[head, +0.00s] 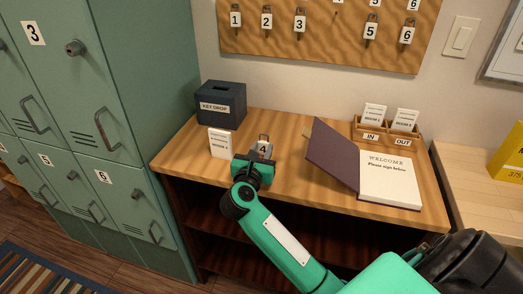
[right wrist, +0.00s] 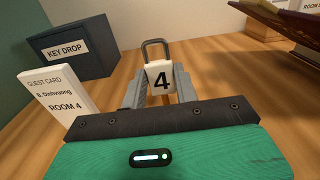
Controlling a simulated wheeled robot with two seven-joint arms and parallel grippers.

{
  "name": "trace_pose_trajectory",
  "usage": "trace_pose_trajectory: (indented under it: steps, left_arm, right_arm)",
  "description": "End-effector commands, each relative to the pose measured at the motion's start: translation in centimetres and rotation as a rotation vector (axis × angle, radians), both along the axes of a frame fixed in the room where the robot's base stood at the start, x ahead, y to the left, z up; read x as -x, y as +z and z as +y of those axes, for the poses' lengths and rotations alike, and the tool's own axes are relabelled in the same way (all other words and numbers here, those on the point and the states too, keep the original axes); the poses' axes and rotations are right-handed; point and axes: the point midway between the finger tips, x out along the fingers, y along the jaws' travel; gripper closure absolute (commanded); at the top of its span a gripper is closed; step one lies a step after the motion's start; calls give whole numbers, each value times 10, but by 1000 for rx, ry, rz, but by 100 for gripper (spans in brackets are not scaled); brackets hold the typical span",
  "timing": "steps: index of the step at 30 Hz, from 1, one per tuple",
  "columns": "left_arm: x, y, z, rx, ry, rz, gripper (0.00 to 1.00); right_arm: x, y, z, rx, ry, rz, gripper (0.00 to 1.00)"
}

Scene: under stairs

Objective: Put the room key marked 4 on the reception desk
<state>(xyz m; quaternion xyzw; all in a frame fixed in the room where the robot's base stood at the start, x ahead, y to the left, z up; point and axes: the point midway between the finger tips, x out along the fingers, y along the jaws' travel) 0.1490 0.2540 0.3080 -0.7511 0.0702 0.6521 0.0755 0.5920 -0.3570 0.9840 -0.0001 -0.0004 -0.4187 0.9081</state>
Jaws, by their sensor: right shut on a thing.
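The room key marked 4 (head: 263,149) has a white tag with a black 4 and a grey metal loop on top. My right gripper (head: 261,154) is shut on it, just over the front part of the wooden reception desk (head: 285,183). In the right wrist view the key (right wrist: 160,78) stands upright between the fingers (right wrist: 160,88) of the gripper. The fingers hide its lower part, and I cannot tell whether it touches the desk top. My left gripper is not in view.
A guest card (head: 220,143) for room 4 stands left of the gripper, with a dark key drop box (head: 221,104) behind. An open welcome book (head: 388,180) and an in/out card rack (head: 385,130) are to the right. A key board (head: 330,45) hangs above. Green lockers (head: 130,110) stand left.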

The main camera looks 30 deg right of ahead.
Motion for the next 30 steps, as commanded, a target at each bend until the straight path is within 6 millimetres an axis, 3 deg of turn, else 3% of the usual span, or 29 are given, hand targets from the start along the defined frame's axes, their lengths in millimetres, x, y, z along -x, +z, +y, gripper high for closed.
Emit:
trace_pose_trajectory:
  steps: [5, 6, 9, 21, 30]
  left_arm:
    - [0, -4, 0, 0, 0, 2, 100]
    - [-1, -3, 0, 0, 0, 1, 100]
    - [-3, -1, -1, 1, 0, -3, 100]
    - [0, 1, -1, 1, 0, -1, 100]
    - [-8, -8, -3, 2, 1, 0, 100]
  right_arm:
    - [0, -4, 0, 0, 0, 0, 100]
    - [0, -4, 0, 0, 0, 0, 68]
    - [0, -3, 0, 0, 0, 0, 49]
    - [1, 1, 1, -1, 1, 1, 48]
    - [39, -4, 46, -5, 2, 0, 48]
